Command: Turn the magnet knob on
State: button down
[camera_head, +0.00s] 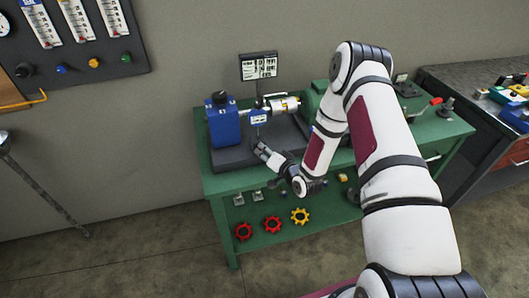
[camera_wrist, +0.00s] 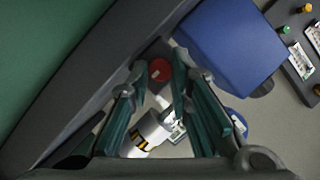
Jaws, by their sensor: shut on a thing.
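A round red knob (camera_wrist: 159,70) with a small pale label shows in the wrist view, between my two fingertips. It appears to be the magnet knob. In the head view the knob is hidden by my gripper. The knob's marked position cannot be read.
A blue housing (camera_head: 223,126) stands left of my gripper, and a white cylinder (camera_head: 284,105) with a yellow band lies behind it. A small screen (camera_head: 258,67) stands at the back.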

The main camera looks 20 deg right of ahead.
dwell(0.4)
jog(key=c, duration=1.5)
grip_release()
jog(key=shift+o, duration=0.2)
jog(key=v, duration=0.8)
